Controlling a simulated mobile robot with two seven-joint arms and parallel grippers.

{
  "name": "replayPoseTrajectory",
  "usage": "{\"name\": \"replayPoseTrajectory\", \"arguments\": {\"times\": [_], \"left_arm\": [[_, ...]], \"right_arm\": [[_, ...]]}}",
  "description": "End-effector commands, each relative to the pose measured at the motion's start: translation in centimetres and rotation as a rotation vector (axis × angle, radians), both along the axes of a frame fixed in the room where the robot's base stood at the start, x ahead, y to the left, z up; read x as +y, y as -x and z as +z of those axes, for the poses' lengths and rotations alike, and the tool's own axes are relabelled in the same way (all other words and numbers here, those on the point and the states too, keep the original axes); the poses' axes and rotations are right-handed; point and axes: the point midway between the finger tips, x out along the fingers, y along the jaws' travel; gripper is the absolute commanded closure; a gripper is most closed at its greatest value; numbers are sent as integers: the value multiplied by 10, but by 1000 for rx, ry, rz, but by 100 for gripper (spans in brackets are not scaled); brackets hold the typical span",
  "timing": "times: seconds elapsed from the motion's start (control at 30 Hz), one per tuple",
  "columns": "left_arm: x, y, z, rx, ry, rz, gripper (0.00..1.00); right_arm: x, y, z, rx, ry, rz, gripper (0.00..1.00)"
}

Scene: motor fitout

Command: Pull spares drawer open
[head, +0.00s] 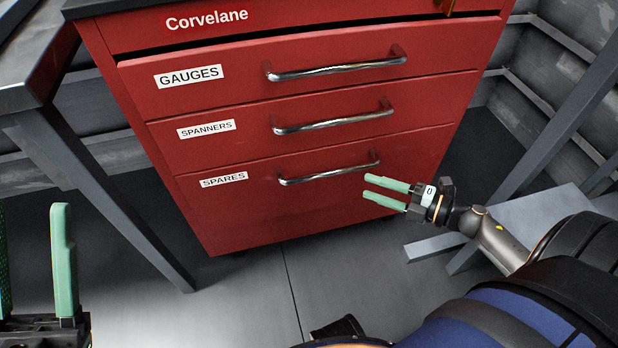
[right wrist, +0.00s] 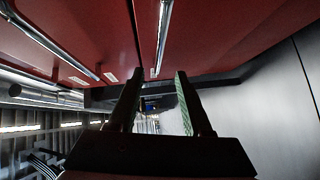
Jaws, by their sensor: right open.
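The spares drawer (head: 290,205) is the lowest of the red cabinet and looks shut. Its white SPARES label (head: 224,180) is at the left. Its metal bar handle (head: 330,174) runs across the upper front. My right gripper (head: 367,187) is open and empty, with its green fingertips close to the right end of that handle. I cannot tell whether they touch it. In the right wrist view, a metal handle (right wrist: 164,30) shows beyond the open fingers (right wrist: 157,78). My left gripper (head: 34,208) is at the lower left edge, open and apart from the cabinet.
The gauges drawer (head: 230,86) and spanners drawer (head: 240,128) above look shut, each with a bar handle. A grey table leg (head: 105,200) stands left of the cabinet. Grey metal framing (head: 560,110) is at the right. The floor (head: 250,290) before the cabinet is clear.

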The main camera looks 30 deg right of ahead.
Motion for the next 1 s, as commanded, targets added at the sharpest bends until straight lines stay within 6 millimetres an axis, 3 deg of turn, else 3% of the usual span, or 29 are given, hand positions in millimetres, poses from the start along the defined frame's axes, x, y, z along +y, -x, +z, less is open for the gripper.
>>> {"name": "replayPoseTrajectory", "arguments": {"times": [0.6,1.0], "left_arm": [[-3,-2,-31,19,-3,-11,50],[-4,-2,-35,20,-8,-9,50]], "right_arm": [[55,-89,-15,-1,-3,-2,50],[65,-103,-16,2,-2,-3,50]]}}
